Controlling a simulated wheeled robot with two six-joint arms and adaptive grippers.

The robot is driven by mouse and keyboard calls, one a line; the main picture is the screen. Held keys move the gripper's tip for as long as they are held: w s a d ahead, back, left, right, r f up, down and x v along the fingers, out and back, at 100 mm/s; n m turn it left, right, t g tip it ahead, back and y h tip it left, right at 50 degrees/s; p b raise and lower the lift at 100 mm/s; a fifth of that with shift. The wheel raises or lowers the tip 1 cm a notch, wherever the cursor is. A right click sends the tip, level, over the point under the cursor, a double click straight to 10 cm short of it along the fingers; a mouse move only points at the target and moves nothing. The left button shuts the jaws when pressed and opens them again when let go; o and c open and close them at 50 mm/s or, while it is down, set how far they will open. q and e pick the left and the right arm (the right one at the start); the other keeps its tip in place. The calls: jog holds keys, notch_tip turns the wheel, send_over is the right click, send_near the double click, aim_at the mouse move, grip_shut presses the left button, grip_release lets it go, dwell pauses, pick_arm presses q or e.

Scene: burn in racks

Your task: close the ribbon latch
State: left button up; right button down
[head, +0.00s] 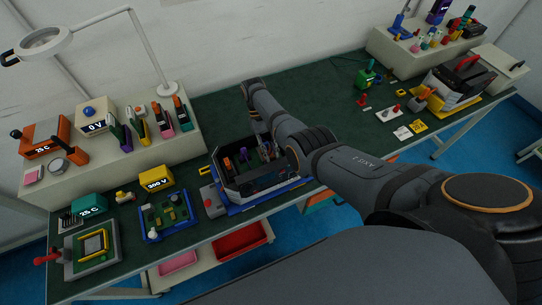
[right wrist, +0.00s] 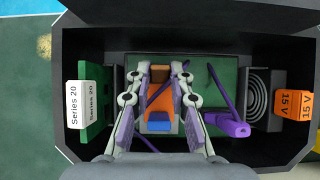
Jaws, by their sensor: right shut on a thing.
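In the right wrist view, an orange ribbon (right wrist: 160,98) runs along the middle of an open dark case (right wrist: 290,48). A brown block (right wrist: 160,74), which looks like the ribbon latch, is at its upper end, and a blue block (right wrist: 159,124) is at its lower end. My right gripper (right wrist: 159,68) reaches into the case with its fingertips on either side of the brown block, shut on it. In the head view, the same case (head: 264,187) stands at the table's front edge, with my right arm bent over it. My left gripper is not in view.
A blue tray (head: 168,217) stands left of the case. Green tabletop (head: 330,105) is clear behind my arm.

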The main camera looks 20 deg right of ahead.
dwell(0.4)
jog(key=c, duration=1.2)
grip_release()
